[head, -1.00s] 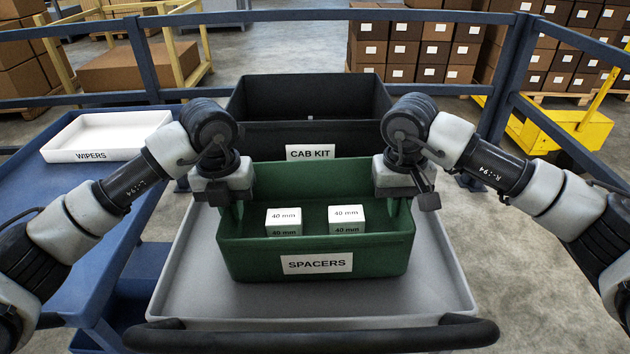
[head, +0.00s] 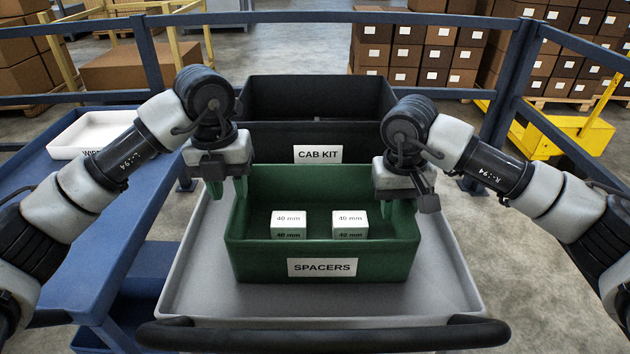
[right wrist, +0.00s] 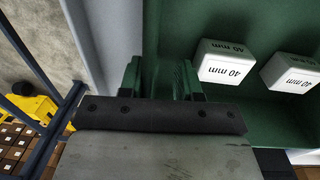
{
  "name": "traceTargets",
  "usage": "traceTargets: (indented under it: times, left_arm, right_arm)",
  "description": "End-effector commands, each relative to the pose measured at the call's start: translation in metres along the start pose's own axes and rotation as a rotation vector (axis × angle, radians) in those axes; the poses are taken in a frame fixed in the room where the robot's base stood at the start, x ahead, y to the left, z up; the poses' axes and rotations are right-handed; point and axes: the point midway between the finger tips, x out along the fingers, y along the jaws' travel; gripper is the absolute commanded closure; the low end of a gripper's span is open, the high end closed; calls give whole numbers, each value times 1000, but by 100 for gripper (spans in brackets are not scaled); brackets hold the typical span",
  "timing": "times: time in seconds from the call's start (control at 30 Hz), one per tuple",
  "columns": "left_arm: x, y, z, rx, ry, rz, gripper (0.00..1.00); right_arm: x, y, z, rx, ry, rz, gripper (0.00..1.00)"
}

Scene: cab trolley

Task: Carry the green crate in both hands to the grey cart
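The green crate (head: 394,258), labelled SPACERS, sits upright on the grey cart's tray (head: 190,290). Two white 40 mm blocks (head: 288,222) (head: 350,222) stand inside it. My left gripper (head: 229,192) is open and empty at the crate's left wall, its two fingers apart and their tips showing near the rim. My right gripper (head: 398,205) is at the right wall. In the right wrist view, its open fingers (right wrist: 160,80) stand apart on either side of the crate's wall; the blocks show to the right.
A black CAB KIT bin (head: 270,140) stands on the cart behind the crate. The cart's dark handle (head: 320,334) is in front. A blue table (head: 85,215) with a white WIPERS tray (head: 75,140) is at left. Blue rails (head: 480,90) run behind.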

Motion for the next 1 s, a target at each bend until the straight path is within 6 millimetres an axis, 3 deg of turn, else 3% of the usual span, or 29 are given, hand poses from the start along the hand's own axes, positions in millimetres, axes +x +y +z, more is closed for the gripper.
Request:
traceTargets:
  times: [0.13,0.37,0.8,1.0]
  left_arm:
    - [-20,-4,1,3,-3,1,67]
    - [-30,-5,1,3,-3,4,67]
    - [-30,-5,1,4,-3,3,67]
    - [-30,-6,1,4,-3,3,67]
  right_arm:
    - [-1,0,0,0,0,0,67]
    - [-8,0,-1,1,3,-1,67]
    - [-94,0,0,-1,3,-3,67]
    - [-116,0,0,-1,2,-2,67]
